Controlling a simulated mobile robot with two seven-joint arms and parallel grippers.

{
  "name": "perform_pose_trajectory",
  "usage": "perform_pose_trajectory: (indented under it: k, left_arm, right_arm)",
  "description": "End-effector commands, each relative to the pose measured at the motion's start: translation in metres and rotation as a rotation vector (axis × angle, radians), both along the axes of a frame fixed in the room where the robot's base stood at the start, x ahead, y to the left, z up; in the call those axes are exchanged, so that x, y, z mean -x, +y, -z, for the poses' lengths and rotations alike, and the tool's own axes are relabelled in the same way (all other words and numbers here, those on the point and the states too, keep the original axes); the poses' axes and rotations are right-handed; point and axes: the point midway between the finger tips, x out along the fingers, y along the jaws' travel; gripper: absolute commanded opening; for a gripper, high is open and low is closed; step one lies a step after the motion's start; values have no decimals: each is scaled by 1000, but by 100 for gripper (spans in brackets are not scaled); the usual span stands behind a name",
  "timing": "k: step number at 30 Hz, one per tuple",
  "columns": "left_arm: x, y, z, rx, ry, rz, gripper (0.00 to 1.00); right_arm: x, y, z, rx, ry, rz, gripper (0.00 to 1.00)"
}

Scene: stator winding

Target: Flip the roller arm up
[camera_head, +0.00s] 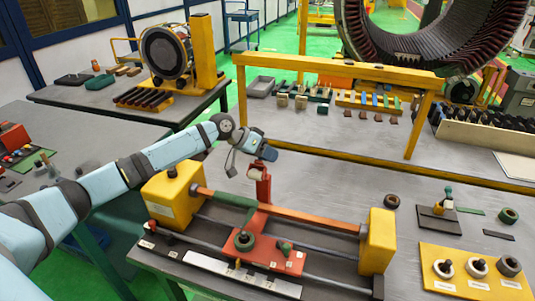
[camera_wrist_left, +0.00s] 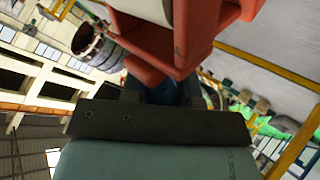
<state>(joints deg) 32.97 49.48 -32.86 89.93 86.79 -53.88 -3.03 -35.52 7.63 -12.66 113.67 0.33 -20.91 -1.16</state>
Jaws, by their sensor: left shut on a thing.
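The red roller arm (camera_head: 264,190) stands roughly upright above the orange bar of the winding fixture, with a pale roller (camera_head: 258,174) near its top. My left gripper (camera_head: 262,163) is at the top of the roller arm and shut on it; its fingertips are partly hidden. In the left wrist view the red roller arm (camera_wrist_left: 165,45) fills the top middle, with the pale roller (camera_wrist_left: 150,8) at the upper edge. The red carriage (camera_head: 268,257) sits below on the rails. My right gripper is not in view.
A yellow end block (camera_head: 175,198) stands left of the roller arm, close under my left arm, and another yellow block (camera_head: 377,240) stands at the right. A yellow frame (camera_head: 340,72) stands behind. A green lever (camera_head: 228,200) lies beside the arm. Grey tabletop behind the fixture is clear.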

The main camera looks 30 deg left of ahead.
Motion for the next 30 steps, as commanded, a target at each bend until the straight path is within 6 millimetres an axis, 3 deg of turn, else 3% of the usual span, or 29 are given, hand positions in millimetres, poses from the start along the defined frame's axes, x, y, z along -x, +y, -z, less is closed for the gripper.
perform_pose_trajectory:
  k: [5, 6, 9, 20, 30]
  left_arm:
    - [-1, 1, -1, 0, -1, -3, 0]
    - [-1, 1, -1, 0, -2, -3, 36]
    - [-1, 1, -1, 0, -2, -3, 53]
    - [3, 6, -4, -1, -2, -2, 53]
    - [36, 48, -44, -4, -2, -3, 53]
  right_arm:
    - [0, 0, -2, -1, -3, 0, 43]
    - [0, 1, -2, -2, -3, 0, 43]
    - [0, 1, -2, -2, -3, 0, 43]
    - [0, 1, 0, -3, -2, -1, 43]
    - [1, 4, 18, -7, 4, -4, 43]
